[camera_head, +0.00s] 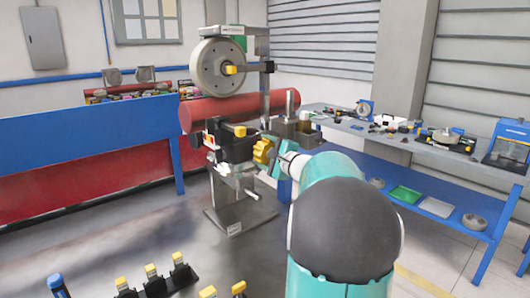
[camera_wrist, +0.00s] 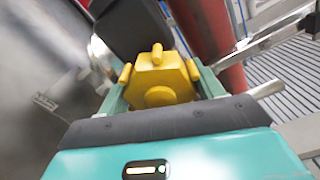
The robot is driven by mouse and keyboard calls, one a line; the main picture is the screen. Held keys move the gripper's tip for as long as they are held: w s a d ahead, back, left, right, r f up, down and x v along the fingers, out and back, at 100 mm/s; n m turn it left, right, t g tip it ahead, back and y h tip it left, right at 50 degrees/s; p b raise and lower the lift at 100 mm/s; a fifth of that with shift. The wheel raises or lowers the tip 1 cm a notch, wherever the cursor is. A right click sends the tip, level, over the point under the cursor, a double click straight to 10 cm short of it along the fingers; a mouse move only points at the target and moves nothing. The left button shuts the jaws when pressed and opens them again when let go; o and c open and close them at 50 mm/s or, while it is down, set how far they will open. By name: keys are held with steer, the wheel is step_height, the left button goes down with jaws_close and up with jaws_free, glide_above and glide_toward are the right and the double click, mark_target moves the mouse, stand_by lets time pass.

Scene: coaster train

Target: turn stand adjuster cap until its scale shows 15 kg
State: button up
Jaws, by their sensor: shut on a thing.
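The adjuster cap (camera_head: 262,150) is a yellow lobed knob on the right side of the black block on the stand (camera_head: 236,218). In the wrist view the cap (camera_wrist: 160,76) fills the space between the two teal fingers, its lobes and round centre facing me. My gripper (camera_head: 276,158) reaches the cap from the right. My gripper (camera_wrist: 160,84) is shut on the cap, with one finger at each side. The scale cannot be made out in either view.
A large grey wheel (camera_head: 218,66) stands on the stand's upper part, above a red cylinder (camera_head: 225,110). A blue bench (camera_head: 85,110) is at left, and a grey worktable with tools (camera_head: 470,160) at right. Several yellow-capped black pieces (camera_head: 152,280) are in front. Grey floor lies between.

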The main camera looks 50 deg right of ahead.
steer(key=o, duration=1)
steer(key=s, duration=0.4)
steer(key=s+a, duration=0.1)
steer(key=s, duration=0.8)
steer(key=shift+s+a, duration=0.25)
steer(key=shift+s, duration=0.15)
